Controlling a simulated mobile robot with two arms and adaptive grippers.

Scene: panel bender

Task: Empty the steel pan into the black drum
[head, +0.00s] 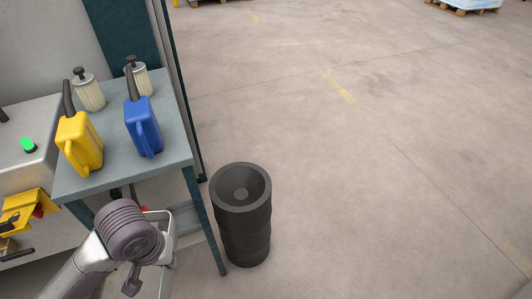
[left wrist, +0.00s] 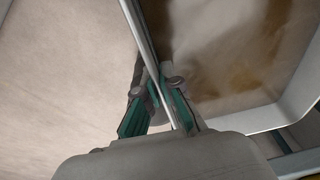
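The black drum (head: 241,225) stands upright on the floor right of the table, its open top facing up and a grey disc inside. The steel pan (left wrist: 290,116) fills the right of the left wrist view; brown patches show on its inner surface, and I cannot tell whether they are liquid or stains. My left gripper (left wrist: 160,92) has a finger on each side of the pan's thin rim and appears shut on it. In the head view, my left arm hides most of the gripper and pan, left of the drum. My right gripper is not in view.
A grey table (head: 176,161) holds a yellow can (head: 80,143), a blue can (head: 144,126) and two ribbed pale canisters. Its front leg stands close to the drum's left side. Open concrete floor (head: 380,170) lies right of the drum.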

